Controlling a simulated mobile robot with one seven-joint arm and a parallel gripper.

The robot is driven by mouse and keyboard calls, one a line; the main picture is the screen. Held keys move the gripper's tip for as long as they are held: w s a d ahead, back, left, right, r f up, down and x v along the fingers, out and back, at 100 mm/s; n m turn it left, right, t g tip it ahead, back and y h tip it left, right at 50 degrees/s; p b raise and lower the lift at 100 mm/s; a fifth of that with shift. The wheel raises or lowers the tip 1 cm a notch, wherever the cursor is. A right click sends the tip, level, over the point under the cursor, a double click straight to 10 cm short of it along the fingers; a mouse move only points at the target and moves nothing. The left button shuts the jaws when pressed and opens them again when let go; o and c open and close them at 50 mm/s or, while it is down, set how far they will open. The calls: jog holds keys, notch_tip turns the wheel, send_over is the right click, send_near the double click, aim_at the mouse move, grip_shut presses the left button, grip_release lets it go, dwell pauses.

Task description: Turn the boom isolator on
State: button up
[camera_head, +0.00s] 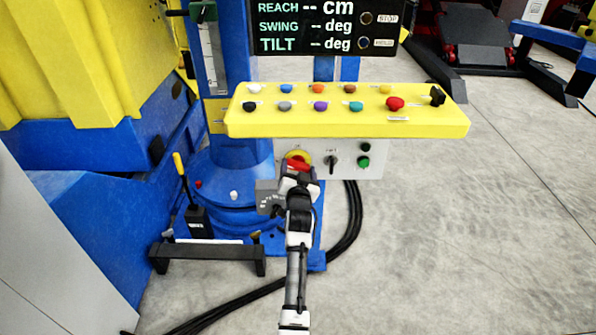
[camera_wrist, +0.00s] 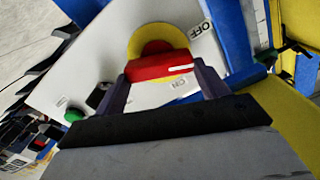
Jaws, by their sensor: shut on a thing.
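The boom isolator is a red rotary handle (camera_wrist: 160,68) on a yellow round plate (camera_wrist: 152,48), set in a light grey panel (camera_head: 345,168) below the yellow button console. In the head view my gripper hides part of the handle. The display (camera_head: 325,28) shows dashes for REACH, SWING and TILT.
The yellow console (camera_head: 345,122) with several coloured buttons juts out above the handle. A black selector (camera_head: 332,161) and a green button (camera_head: 364,161) are to its right on the panel. A yellow-handled lever (camera_head: 180,170) stands at left. Black cables lie on the floor.

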jog(key=m, duration=0.3)
jog(key=shift+f+m, duration=0.1)
jog(key=shift+m, duration=0.3)
jog(key=m+p, duration=0.1)
jog(key=m, duration=0.2)
jog(key=shift+d+m, duration=0.15)
jog(key=shift+m, duration=0.15)
jog(key=m+p, duration=0.1)
jog(key=m, duration=0.2)
jog(key=shift+f+p, duration=0.15)
jog(key=shift+p, duration=0.15)
jog(key=shift+d+f+m+p, duration=0.15)
jog(key=shift+m+p, duration=0.45)
jog(key=shift+m, duration=1.1)
jog(key=o, duration=1)
